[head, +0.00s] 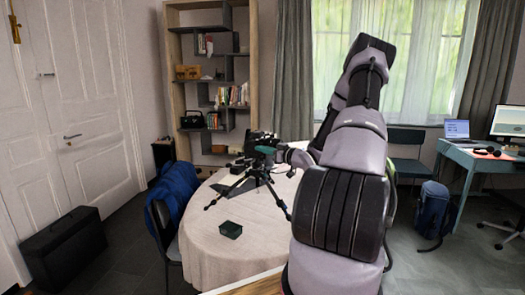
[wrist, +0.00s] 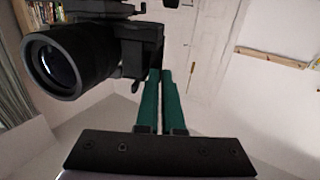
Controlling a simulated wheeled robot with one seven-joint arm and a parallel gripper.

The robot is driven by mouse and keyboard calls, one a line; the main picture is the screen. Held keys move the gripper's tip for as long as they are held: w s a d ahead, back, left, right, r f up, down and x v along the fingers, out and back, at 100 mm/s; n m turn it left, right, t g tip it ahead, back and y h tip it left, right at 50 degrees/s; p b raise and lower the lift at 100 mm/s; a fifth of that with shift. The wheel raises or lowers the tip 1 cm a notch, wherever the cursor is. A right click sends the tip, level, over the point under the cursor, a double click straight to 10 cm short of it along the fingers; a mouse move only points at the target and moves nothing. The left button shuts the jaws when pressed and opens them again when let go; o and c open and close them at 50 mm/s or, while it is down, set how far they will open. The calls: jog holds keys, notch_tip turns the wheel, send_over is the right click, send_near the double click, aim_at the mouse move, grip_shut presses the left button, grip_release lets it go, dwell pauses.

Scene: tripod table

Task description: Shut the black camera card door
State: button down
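The black camera (head: 258,138) sits on a small black tripod (head: 262,178) on the round table. In the wrist view the camera's large lens (wrist: 62,62) fills the upper left, with its dark body (wrist: 115,42) to the right. My gripper (wrist: 161,76) has green fingers lying side by side, with no clear gap and nothing visible between them. The fingertips are close to the right side of the camera body; I cannot tell whether they touch. A small dark part (wrist: 137,82) hangs beside them. I cannot tell whether it is the card door. My gripper (head: 268,150) is partly hidden in the head view.
The table (head: 200,252) has a pale cloth. A small dark green box (head: 230,229) stands near its front. A chair with a blue jacket (head: 176,190) is at its left. A bookshelf (head: 180,95) stands behind, and a desk (head: 478,157) is at right. My arm hides the table's right side.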

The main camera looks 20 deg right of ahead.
dwell(0.4)
jog(key=shift+w+d, duration=0.45)
jog(key=shift+d, duration=0.3)
jog(key=c, duration=1)
grip_release()
jog(key=shift+d, duration=0.1)
jog(key=shift+c, duration=0.2)
jog(key=v, duration=1)
jog(key=shift+s, duration=0.35)
jog(key=shift+d, duration=0.15)
